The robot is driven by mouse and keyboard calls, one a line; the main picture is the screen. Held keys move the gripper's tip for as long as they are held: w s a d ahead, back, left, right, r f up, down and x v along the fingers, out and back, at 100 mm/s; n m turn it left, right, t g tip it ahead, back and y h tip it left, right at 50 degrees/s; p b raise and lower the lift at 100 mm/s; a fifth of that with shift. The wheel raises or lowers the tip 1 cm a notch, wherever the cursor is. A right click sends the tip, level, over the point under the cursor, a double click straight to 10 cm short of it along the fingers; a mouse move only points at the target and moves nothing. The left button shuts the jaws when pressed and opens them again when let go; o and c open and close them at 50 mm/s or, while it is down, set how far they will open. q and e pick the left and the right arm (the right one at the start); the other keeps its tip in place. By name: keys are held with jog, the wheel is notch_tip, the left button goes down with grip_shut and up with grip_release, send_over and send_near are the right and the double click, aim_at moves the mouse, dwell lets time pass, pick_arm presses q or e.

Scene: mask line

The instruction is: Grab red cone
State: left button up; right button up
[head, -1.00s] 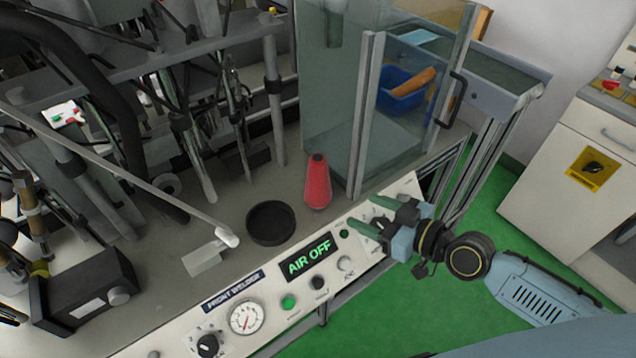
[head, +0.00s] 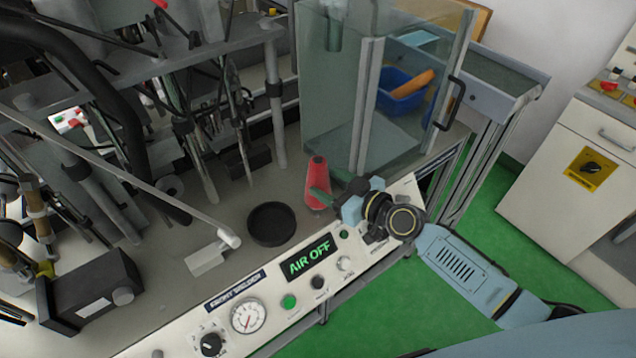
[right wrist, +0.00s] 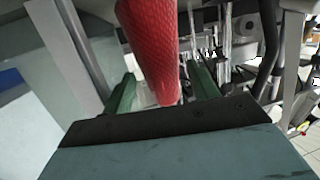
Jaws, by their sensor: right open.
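The red cone (head: 316,182) stands upright on the grey machine bench, to the right of a black round dish (head: 271,223). My right gripper (head: 322,194) has come up to it from the right, with a green finger in front of the cone's lower part. In the right wrist view the red cone (right wrist: 154,50) is between the two green fingers of the right gripper (right wrist: 163,90), which is open. A gap shows on both sides of the cone there. My left gripper is not in view.
A glass enclosure (head: 345,90) stands just behind and right of the cone. The control panel (head: 310,258) with its "AIR OFF" display runs along the bench's front edge. Machine posts and rods crowd the left. Green floor (head: 420,330) is clear at right.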

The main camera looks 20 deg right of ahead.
jog(key=shift+x, duration=0.95)
jog(key=shift+c, duration=0.2)
jog(key=c, duration=0.8)
jog(key=shift+c, duration=0.2)
